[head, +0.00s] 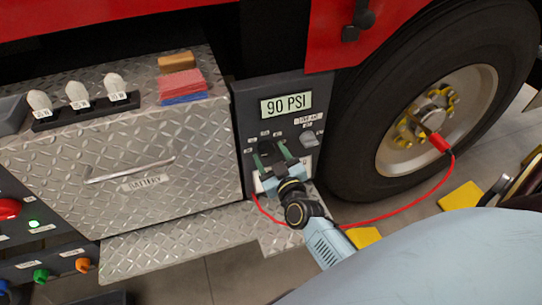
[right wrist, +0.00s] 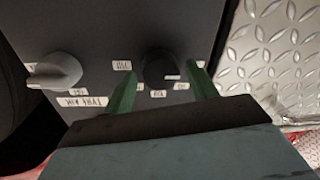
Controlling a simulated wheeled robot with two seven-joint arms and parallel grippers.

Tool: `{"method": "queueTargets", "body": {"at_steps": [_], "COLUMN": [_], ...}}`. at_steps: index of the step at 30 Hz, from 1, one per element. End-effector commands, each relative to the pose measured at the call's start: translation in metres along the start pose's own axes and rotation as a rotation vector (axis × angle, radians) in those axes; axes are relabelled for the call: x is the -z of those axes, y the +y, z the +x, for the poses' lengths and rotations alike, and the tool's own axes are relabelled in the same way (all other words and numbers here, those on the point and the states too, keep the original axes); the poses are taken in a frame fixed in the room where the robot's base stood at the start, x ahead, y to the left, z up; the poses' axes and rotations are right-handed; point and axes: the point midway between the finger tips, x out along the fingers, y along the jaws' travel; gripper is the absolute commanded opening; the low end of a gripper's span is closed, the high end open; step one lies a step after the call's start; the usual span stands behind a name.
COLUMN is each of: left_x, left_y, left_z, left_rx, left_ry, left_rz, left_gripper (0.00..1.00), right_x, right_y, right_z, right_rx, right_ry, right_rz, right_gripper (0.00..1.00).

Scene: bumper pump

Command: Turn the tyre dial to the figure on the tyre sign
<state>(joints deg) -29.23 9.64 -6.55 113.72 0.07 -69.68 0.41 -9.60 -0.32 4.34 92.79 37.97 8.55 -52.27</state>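The tyre sign (head: 286,104) reads "90 PSI" in black on a pale plate, high on the dark panel. Below it a dark round dial (right wrist: 158,65) is ringed by small white labels. Their figures are too small to read surely, and the dial's pointer setting is not clear. In the head view my right gripper (head: 273,157) partly covers the dial. My right gripper (right wrist: 163,82) also shows in the right wrist view, its two green fingers spread apart with the dial between them. Visible gaps remain on both sides. My left gripper is not in view.
A grey knob (head: 309,138) with its own labels sits beside the dial; it also shows in the right wrist view (right wrist: 55,72). A metal locker (head: 190,150) stands left of the panel, a large wheel (head: 350,110) right. A red hose (head: 400,212) runs below to the hub.

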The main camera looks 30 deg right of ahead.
Motion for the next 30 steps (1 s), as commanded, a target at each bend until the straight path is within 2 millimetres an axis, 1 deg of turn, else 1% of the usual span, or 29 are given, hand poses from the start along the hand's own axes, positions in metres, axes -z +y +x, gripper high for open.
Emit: {"method": "queueTargets", "body": {"at_steps": [1, 6, 9, 15, 20, 24, 27, 30], "left_x": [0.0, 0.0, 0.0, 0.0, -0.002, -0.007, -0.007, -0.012], "left_y": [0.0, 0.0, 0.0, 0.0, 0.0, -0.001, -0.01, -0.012], "left_z": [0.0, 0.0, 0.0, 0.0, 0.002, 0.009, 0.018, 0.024], "left_rx": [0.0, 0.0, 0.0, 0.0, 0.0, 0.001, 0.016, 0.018], "left_ry": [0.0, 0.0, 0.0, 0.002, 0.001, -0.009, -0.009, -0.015], "left_rz": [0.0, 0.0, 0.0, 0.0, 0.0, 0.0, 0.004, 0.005], "left_gripper": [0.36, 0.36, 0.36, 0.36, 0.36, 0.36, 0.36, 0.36], "right_x": [0.0, 0.0, 0.0, 0.0, 0.0, 0.001, 0.0, 0.001], "right_y": [0.0, 0.0, 0.0, 0.0, 0.0, 0.0, 0.0, 0.0], "right_z": [0.0, 0.0, 0.0, 0.0, 0.0, 0.0, 0.0, 0.0], "right_rx": [0.0, 0.0, 0.0, 0.0, -0.001, -0.003, -0.003, -0.005], "right_ry": [0.0, 0.0, 0.0, 0.001, 0.005, 0.011, 0.016, 0.022], "right_rz": [0.0, 0.0, 0.0, 0.015, 0.071, 0.16, 0.24, 0.327], "right_gripper": [0.51, 0.29, 0.18, 0.18, 0.18, 0.18, 0.18, 0.18]}}
